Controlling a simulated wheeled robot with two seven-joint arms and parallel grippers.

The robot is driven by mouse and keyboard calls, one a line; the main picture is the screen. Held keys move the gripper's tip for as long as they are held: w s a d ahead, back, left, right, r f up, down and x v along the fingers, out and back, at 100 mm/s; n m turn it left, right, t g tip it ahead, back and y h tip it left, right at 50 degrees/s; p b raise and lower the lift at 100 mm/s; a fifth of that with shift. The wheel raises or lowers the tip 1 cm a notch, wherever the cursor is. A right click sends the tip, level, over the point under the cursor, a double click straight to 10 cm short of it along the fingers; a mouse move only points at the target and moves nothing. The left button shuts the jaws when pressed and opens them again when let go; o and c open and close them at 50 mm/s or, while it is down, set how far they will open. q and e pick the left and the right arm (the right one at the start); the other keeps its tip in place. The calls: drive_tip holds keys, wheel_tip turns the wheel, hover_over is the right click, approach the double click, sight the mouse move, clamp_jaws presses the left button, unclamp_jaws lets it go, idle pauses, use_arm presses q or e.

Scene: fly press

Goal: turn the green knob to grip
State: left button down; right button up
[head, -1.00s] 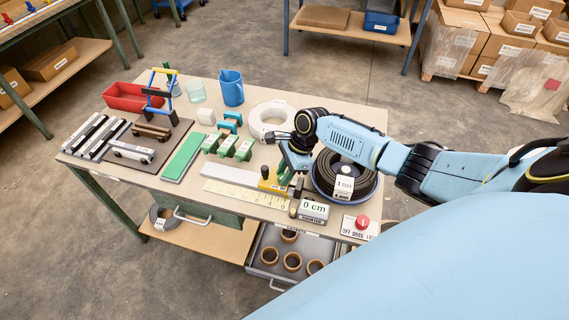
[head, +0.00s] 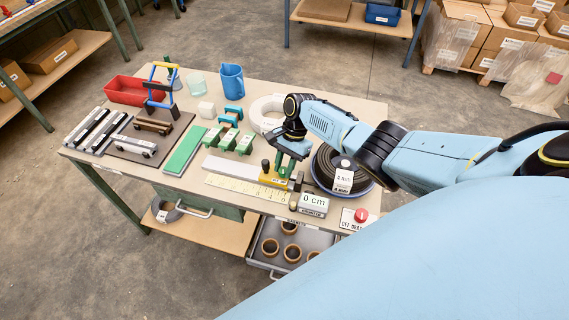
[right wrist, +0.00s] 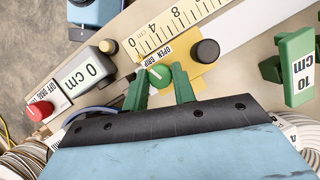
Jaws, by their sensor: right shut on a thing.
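The green knob (right wrist: 159,75) with a white pointer mark sits on a yellow block (right wrist: 189,74). A label (right wrist: 156,52) beside it reads OPEN and GRIP. My right gripper (right wrist: 160,88) has its two green fingers on either side of the knob, shut on it. In the head view my right gripper (head: 286,168) reaches down onto the yellow block (head: 272,177), and the knob is mostly hidden there. A black knob (right wrist: 205,51) stands on the same block. My left gripper is not in view.
A ruler (head: 233,188) runs beside the block. A counter box (head: 313,205) reads 0 cm. A black coil (head: 341,178) lies right of my gripper. Green blocks (head: 226,138) stand left of it.

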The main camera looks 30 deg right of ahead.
drive_tip(key=shift+a+n+g+b, duration=0.1)
drive_tip(key=shift+n+g+b, duration=0.3)
drive_tip(key=shift+n, duration=0.7)
drive_tip(key=o, duration=1)
drive_tip(key=shift+h, duration=0.3)
drive_tip(key=p+v, duration=0.1)
drive_tip(key=v, duration=1.2)
drive_tip(key=shift+d+r, duration=0.2)
